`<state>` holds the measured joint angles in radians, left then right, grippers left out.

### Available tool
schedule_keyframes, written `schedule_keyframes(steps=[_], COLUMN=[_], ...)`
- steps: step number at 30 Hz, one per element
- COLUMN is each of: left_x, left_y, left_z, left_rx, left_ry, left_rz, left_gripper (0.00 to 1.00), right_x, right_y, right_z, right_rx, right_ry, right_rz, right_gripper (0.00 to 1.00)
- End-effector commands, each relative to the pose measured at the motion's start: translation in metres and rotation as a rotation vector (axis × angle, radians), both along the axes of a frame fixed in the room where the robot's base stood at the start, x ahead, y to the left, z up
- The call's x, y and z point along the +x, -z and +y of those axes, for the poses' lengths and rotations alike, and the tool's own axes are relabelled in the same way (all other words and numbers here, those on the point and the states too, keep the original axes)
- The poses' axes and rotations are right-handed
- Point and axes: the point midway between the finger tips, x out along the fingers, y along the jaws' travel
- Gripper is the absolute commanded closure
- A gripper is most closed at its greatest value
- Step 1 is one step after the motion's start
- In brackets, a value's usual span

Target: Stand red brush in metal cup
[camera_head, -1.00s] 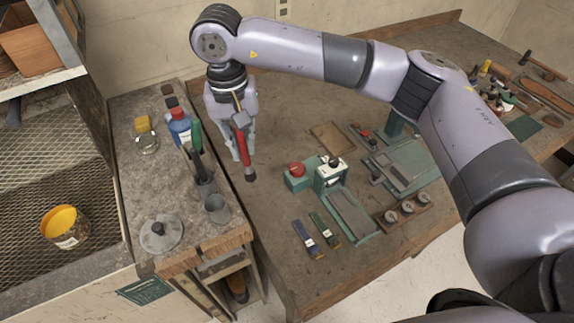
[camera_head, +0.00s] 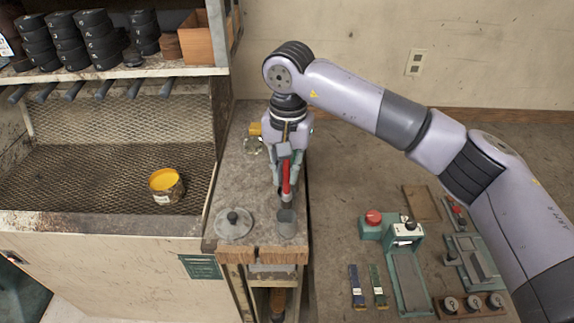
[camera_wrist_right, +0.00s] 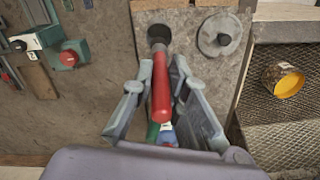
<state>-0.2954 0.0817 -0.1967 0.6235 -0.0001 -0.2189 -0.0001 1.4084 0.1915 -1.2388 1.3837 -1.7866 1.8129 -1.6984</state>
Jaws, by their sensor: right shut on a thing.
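My right gripper (camera_head: 284,178) is shut on the red brush (camera_head: 286,174) above the narrow bench at centre. The brush hangs roughly upright, its dark lower end close to the metal cup (camera_head: 286,223). The cup is small, grey and upright near the bench's front edge. In the right wrist view, the red brush (camera_wrist_right: 161,92) lies between the fingers of the gripper (camera_wrist_right: 157,80), and its dark end overlaps the cup (camera_wrist_right: 159,34). I cannot tell whether the end is above the rim or inside. My left gripper is not in view.
A round lid with a knob (camera_head: 234,223) lies left of the cup. A glass jar (camera_head: 253,146) stands farther back. A yellow paint can (camera_head: 165,186) sits in the mesh bay at left. The lower table at right holds a teal tool (camera_head: 408,236) and several small items.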

Motion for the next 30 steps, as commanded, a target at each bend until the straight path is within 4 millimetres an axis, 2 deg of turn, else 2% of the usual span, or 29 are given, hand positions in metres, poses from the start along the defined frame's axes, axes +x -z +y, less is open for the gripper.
schedule_keyframes(steps=[6,27,30], left_x=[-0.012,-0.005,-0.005], left_y=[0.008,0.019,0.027], left_z=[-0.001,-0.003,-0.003], left_rx=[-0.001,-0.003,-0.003], left_ry=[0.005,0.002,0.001], left_rz=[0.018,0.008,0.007], left_gripper=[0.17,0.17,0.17], right_x=[0.0,0.0,0.0], right_y=[0.017,0.066,0.073], right_z=[0.0,0.0,0.0], right_rx=[-0.001,-0.001,0.0], right_ry=[-0.001,0.0,0.0], right_rz=[0.001,0.001,-0.001], right_gripper=[1.0,1.0,1.0])
